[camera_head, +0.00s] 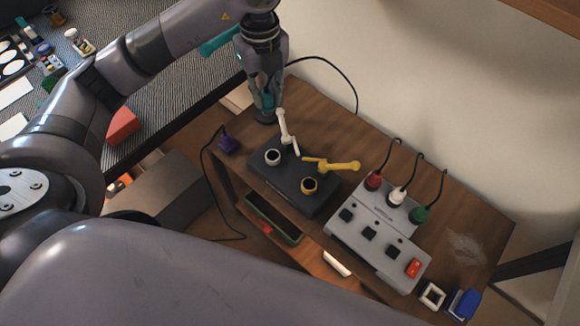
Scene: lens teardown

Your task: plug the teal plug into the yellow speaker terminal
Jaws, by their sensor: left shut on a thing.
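My left gripper (265,108) points down over the far left corner of the wooden desk, left of the terminal box. It is shut on the teal plug (266,102), which shows only partly between the fingers. I cannot tell whether the plug touches the desk. The dark terminal box (313,206) carries a white-ringed terminal (272,157) and the yellow speaker terminal (309,185), both with nothing in them. A white lever (286,130) and a yellow lever (341,166) stick out beyond their terminals. My right gripper is not in view.
A purple plug (228,145) with a black cable lies left of the box. A grey power block (378,237) with red, white and green plugs stands to the right. A wall (450,110) rises behind the desk. Blue and white small items sit at the right corner.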

